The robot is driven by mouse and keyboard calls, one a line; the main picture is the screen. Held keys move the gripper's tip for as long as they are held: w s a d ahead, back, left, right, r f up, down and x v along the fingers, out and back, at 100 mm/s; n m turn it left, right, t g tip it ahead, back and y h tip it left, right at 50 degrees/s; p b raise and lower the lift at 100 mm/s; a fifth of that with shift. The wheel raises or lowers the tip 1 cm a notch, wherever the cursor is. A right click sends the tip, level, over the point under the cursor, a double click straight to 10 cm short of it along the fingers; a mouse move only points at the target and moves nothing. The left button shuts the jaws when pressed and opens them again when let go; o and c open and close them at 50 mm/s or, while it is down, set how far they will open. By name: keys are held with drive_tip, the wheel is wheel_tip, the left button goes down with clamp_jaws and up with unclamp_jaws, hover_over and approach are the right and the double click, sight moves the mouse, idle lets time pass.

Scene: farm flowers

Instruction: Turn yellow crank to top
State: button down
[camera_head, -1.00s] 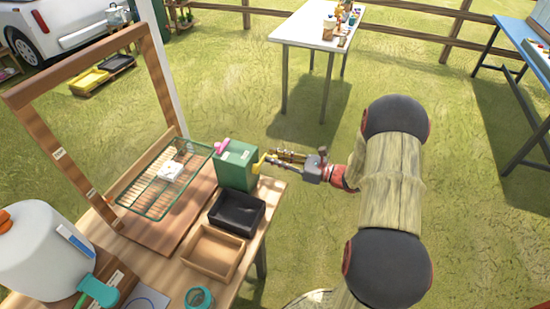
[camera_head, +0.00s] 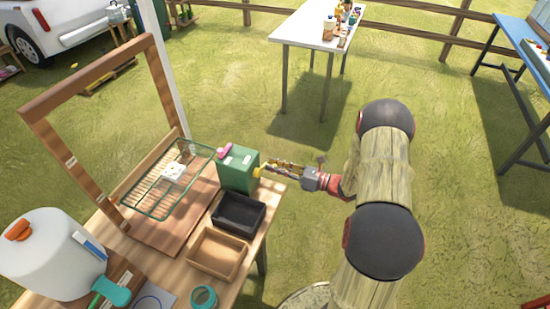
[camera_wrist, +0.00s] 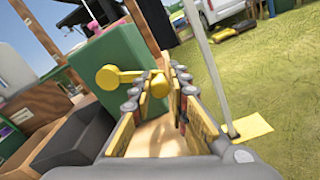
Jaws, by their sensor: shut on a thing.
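The yellow crank (camera_wrist: 125,77) is on the side of a green box (camera_head: 239,171) at the right edge of the wooden table. In the wrist view its arm runs roughly sideways, from a round hub at the left to a knob between my fingers. In the head view only a small yellow part of the crank (camera_head: 258,171) shows. My gripper (camera_head: 275,166) reaches in from the right and is shut on the crank's knob. It also shows in the wrist view (camera_wrist: 161,85), with one finger on each side of the knob.
A black tray (camera_head: 238,228) and a brown tray (camera_head: 240,249) sit in front of the green box. A green wire rack (camera_head: 152,205) and a wooden frame (camera_head: 48,140) stand left of it. A white post (camera_head: 158,65) rises behind. Open grass lies to the right.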

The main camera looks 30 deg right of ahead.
sight(272, 186)
drive_tip(key=m+p, duration=0.1)
drive_tip(key=f+m+p, duration=0.1)
drive_tip(key=a+m+p, duration=0.1)
drive_tip(key=shift+s+f+m+p, duration=0.3)
drive_tip(key=shift+s+f+m, duration=0.05)
drive_tip(key=shift+s+m, duration=0.05)
drive_tip(key=shift+s+a+f+m+p, duration=0.35)
drive_tip(key=shift+f+m+p, duration=0.25)
drive_tip(key=shift+m, duration=0.3)
drive_tip(key=shift+s+a+f+m+p, duration=0.2)
drive_tip(key=shift+a+f+m+p, duration=0.15)
drive_tip(key=shift+m+p, duration=0.45)
drive_tip(key=shift+f, duration=0.1)
drive_tip(key=c, duration=1.7)
unclamp_jaws()
